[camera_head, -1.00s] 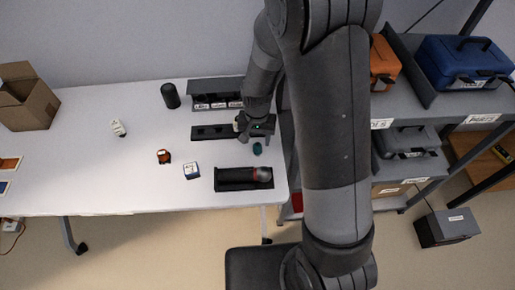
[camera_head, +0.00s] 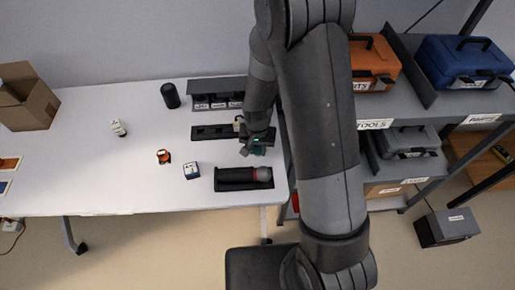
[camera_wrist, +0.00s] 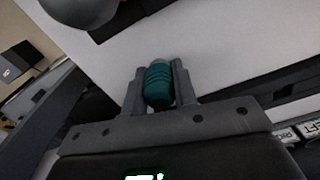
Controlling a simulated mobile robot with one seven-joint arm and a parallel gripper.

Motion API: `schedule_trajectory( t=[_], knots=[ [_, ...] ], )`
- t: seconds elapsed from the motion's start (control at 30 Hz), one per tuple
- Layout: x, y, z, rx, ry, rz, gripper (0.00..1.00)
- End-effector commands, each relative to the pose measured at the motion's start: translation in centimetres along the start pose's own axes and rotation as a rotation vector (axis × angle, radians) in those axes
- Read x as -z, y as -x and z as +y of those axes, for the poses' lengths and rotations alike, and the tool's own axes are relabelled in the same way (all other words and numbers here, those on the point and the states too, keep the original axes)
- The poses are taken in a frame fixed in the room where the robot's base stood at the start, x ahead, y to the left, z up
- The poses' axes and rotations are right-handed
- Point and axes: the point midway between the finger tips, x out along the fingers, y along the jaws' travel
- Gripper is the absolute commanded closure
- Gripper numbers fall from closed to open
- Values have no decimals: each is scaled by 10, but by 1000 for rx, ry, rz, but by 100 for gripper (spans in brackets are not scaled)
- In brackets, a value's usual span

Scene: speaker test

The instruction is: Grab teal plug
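The teal plug (camera_wrist: 158,86) is a small ribbed cylinder with a paler end. In the wrist view it sits between the two fingers of my gripper (camera_wrist: 160,82), one finger close along each side. I cannot tell whether the fingers press on it or only stand around it. In the head view my gripper (camera_head: 253,150) is low over the right end of the white table and mostly hides the plug.
Dark holders (camera_head: 213,132) lie behind and left. A white-blue cube (camera_head: 191,171) and an orange item (camera_head: 163,157) stand left. Shelves with cases (camera_head: 462,62) are at right.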

Motion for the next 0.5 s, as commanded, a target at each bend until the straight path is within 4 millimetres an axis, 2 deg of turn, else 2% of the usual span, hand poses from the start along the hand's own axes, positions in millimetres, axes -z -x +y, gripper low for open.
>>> schedule_trajectory(
  t=[0.03,0.27,0.5],
  knots=[
    [0,0,0,0,0,0,79],
    [0,0,0,0,0,0,97],
    [0,1,0,0,0,0,97]
  ],
)
